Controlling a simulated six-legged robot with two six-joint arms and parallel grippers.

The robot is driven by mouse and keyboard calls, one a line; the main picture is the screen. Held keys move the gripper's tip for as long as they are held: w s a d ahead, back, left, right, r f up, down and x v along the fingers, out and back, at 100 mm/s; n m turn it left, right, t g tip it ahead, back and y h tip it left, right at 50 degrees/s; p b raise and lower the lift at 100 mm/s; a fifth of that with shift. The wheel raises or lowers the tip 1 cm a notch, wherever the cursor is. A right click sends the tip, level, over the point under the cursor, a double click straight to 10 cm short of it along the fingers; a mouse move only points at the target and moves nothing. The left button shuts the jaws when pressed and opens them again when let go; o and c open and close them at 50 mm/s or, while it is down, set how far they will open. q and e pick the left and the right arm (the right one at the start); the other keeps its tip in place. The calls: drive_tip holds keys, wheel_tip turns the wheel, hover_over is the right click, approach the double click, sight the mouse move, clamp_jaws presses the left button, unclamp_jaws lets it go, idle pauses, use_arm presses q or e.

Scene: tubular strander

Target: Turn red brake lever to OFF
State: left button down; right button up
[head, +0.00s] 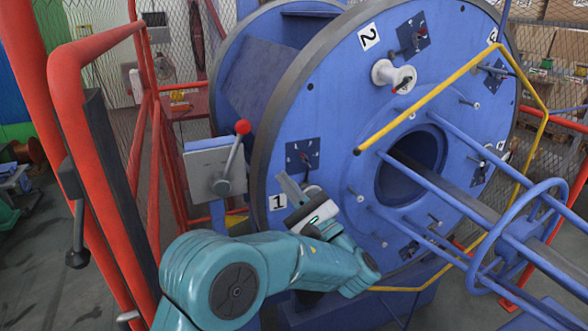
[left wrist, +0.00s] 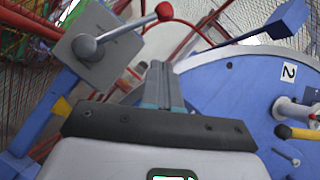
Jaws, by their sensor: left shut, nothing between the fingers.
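The brake lever (head: 233,155) is a grey rod with a red ball knob, on a grey plate (head: 205,165) left of the big blue disc. It points up and leans slightly right from its round hub. In the left wrist view the lever (left wrist: 125,30) shows at upper left, its red knob near the top edge. My left gripper (head: 284,180) is shut and empty, right of the lever and below its knob, in front of the disc near label 1. Its closed fingers (left wrist: 161,88) show in the left wrist view, apart from the lever. My right gripper is out of view.
The blue disc (head: 335,120) with spools and dark plates fills the middle. A yellow bar frame (head: 430,95) and blue tubes (head: 470,235) stand at right. Red guard rails (head: 95,150) stand at left, with a black-knobbed handle (head: 78,235). Space between gripper and lever looks clear.

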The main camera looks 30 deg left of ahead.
sight(231, 155)
use_arm(q)
drive_tip(key=w+a+r+p, duration=0.1)
drive_tip(key=a+r+p, duration=0.4)
drive_tip(key=a+r, duration=0.1)
drive_tip(key=shift+a, duration=0.6)
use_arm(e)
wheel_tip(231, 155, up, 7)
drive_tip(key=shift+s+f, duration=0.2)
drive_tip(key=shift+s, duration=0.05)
use_arm(q)
drive_tip(key=shift+r, duration=0.1)
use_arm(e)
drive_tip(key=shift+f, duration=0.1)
